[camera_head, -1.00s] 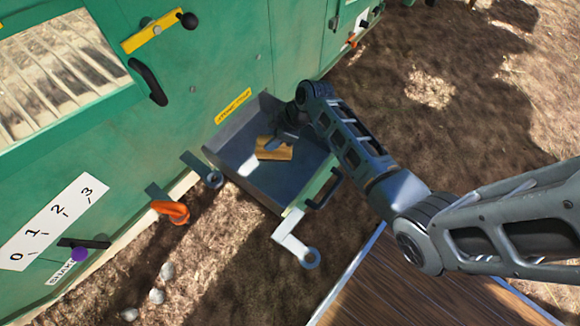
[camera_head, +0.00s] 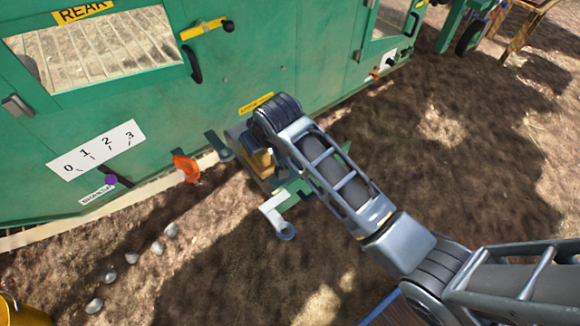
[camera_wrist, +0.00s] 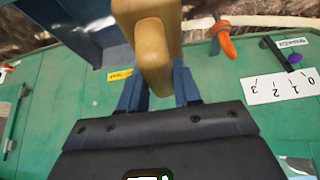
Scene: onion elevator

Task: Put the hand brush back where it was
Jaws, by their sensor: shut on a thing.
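The hand brush has a tan wooden body. It fills the upper middle of the wrist view (camera_wrist: 152,50), and part of it shows in the head view (camera_head: 262,161) beside my arm. My gripper (camera_wrist: 157,86) is shut on the brush, with blue-grey fingers on either side of it. The brush is at the open grey drawer (camera_head: 238,135) low on the green machine. My wrist hides much of the drawer in the head view. I cannot tell how high the brush is above the drawer floor, and no bristles show.
The green machine (camera_head: 230,80) stands along the left and back. Several pale onions (camera_head: 131,258) lie on the soil.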

